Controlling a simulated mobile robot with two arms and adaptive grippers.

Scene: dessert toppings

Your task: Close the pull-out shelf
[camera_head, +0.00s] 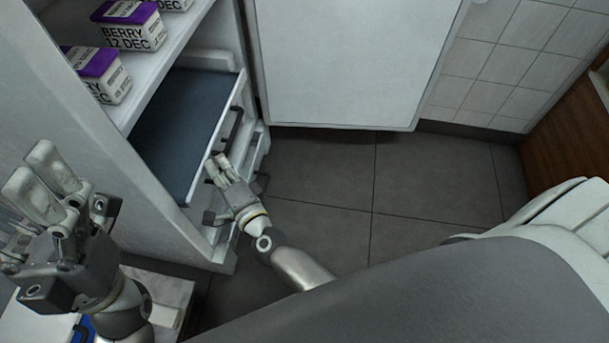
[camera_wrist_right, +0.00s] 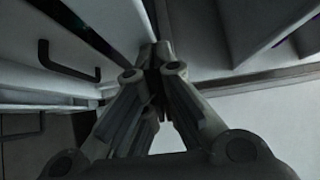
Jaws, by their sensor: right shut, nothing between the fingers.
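The pull-out shelf (camera_head: 180,120) is a flat dark blue-grey panel with a white front, low in the white cabinet. It is seen pulled out at least partly, and a dark handle (camera_head: 236,122) is on its front. My right gripper (camera_head: 215,163) is shut and empty, with its fingertips at the near end of the shelf's front edge. Whether they touch it I cannot tell. Its shut fingertips (camera_wrist_right: 157,52) also show in the right wrist view, beside a white front with a dark handle (camera_wrist_right: 68,66). My left gripper (camera_head: 32,172) is open and empty at the lower left.
Berry boxes (camera_head: 103,75) stand on a white shelf above the pull-out shelf. An open white door (camera_head: 350,60) stands to the right of the cabinet. The dark tiled floor (camera_head: 410,185) is clear in front. A wooden panel (camera_head: 570,130) stands at the far right.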

